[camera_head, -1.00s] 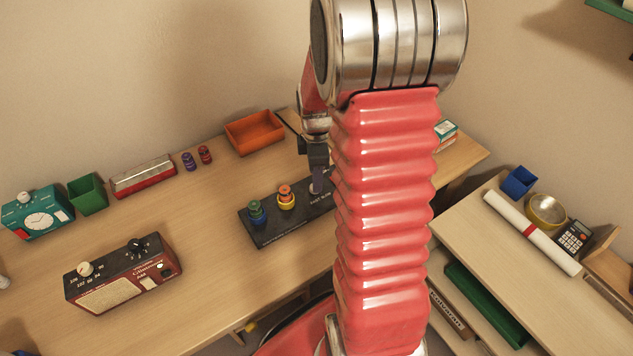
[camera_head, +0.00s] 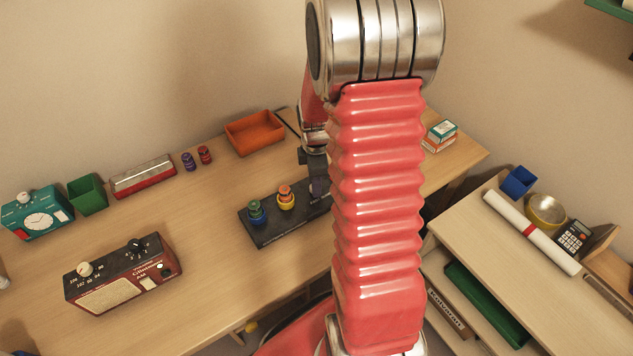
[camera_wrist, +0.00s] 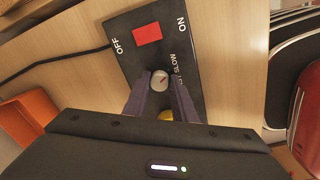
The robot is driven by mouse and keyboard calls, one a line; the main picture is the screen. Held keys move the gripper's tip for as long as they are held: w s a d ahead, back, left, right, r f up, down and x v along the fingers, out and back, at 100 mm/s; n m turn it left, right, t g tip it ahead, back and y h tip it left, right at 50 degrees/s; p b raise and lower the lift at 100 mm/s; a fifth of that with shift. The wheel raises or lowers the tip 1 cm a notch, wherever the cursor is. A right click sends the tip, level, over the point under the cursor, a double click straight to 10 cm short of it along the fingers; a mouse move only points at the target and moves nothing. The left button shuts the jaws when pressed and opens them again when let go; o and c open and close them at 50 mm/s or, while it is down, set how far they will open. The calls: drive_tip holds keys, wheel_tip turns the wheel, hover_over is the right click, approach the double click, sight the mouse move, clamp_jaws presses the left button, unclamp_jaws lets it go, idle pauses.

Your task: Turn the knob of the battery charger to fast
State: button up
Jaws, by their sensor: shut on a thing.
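The black battery charger (camera_wrist: 125,30) lies on the desk, with a red switch between OFF and ON labels. Its small silver knob (camera_wrist: 160,76) carries a reddish pointer mark that seems to point up and right, towards the SLOW label. The other label by the knob is partly covered by a finger. My gripper (camera_wrist: 161,84) is shut on the knob, one purple finger on each side. In the head view the charger (camera_head: 265,228) holds several coloured cells, and my arm hides its right end. My gripper (camera_head: 318,186) is partly hidden there too.
A red radio (camera_head: 122,275) stands at the front left of the desk. A lower shelf unit (camera_head: 480,245) is at right.

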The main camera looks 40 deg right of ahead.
drive_tip(key=c, duration=0.4)
drive_tip(key=shift+d, duration=0.1)
drive_tip(key=shift+m, duration=0.3)
drive_tip(key=m, duration=0.5)
drive_tip(key=shift+a, duration=0.2)
drive_tip(key=m, duration=0.6)
drive_tip(key=shift+w+a, duration=0.1)
drive_tip(key=shift+r+m, duration=0.1)
drive_tip(key=shift+m, duration=0.2)
drive_tip(key=o, duration=1)
